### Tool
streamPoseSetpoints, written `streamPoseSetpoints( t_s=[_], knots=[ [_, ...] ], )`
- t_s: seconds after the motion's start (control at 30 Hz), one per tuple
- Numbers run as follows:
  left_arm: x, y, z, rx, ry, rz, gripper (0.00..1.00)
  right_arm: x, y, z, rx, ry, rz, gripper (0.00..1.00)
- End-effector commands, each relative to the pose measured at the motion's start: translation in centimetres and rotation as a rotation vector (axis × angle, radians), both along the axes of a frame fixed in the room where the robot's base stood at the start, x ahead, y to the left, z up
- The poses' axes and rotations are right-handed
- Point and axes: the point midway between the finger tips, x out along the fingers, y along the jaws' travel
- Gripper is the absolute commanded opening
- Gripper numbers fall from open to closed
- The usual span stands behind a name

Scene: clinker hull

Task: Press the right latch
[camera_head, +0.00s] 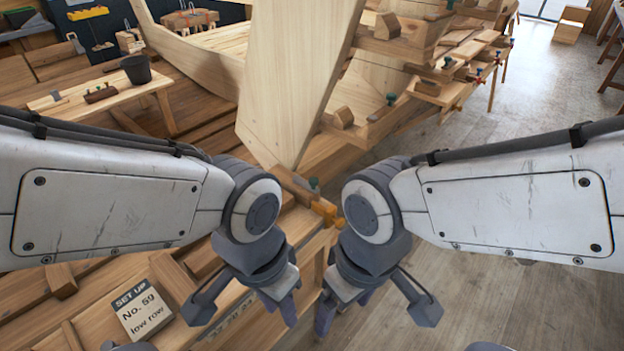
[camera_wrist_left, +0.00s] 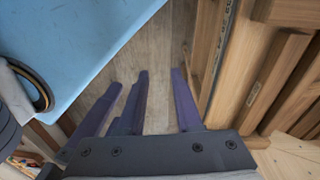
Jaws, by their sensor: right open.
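I cannot make out a latch in either view. My left gripper (camera_head: 283,305) points down over the edge of the wooden bench in the head view. Its dark purple fingers also show in the left wrist view (camera_wrist_left: 158,88), spread apart with nothing between them. My right gripper (camera_head: 342,308) hangs just to its right, fingers apart and empty, over the bench edge and floor. The two grippers are close together but look apart.
A large wooden hull part (camera_head: 290,75) stands upright ahead, with clamps (camera_head: 325,210) at its foot. A dark bucket (camera_head: 136,69) stands on a small table. Bare floor (camera_head: 530,160) is at right.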

Motion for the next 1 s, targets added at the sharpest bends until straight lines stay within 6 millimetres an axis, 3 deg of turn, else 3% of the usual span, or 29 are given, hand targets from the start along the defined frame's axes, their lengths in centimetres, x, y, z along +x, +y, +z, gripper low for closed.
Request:
streamPoseSetpoints(
  t_s=[0.03, 0.07, 0.17, 0.27, 0.5, 0.7, 0.83, 1.0],
  knots=[
    [0.5, -0.2, 0.2, -0.001, -0.004, 0.006, 0.10, 0.0, 0.0, 0.0, 0.000, 0.000, 0.000, 0.86],
    [0.9, -0.4, 0.4, -0.002, -0.007, 0.011, 0.00, 0.0, 0.0, 0.0, 0.000, 0.000, 0.000, 0.86],
    [3.5, -1.6, 1.3, -0.008, -0.026, 0.040, 0.00, 0.0, 0.0, 0.2, 0.000, 0.000, 0.000, 0.86],
    [7.7, -3.2, 2.7, -0.017, -0.060, 0.085, 0.00, 0.0, 0.0, 0.3, 0.000, 0.000, 0.000, 0.86],
    [20.5, -6.2, 5.3, -0.039, -0.159, 0.218, 0.00, 0.0, 0.0, 0.6, 0.000, 0.000, 0.000, 0.86],
    [29.9, -6.5, 6.0, -0.052, -0.236, 0.321, 0.00, 0.0, 0.0, 0.9, 0.000, 0.000, 0.000, 0.86],
    [33.9, -6.2, 6.1, -0.058, -0.273, 0.365, 0.00, 0.0, 0.0, 1.0, 0.000, 0.000, -0.001, 0.86],
    [36.4, -5.8, 6.1, -0.061, -0.297, 0.393, 0.00, 0.0, 0.0, 1.0, 0.000, 0.000, -0.001, 0.86]
  ],
)
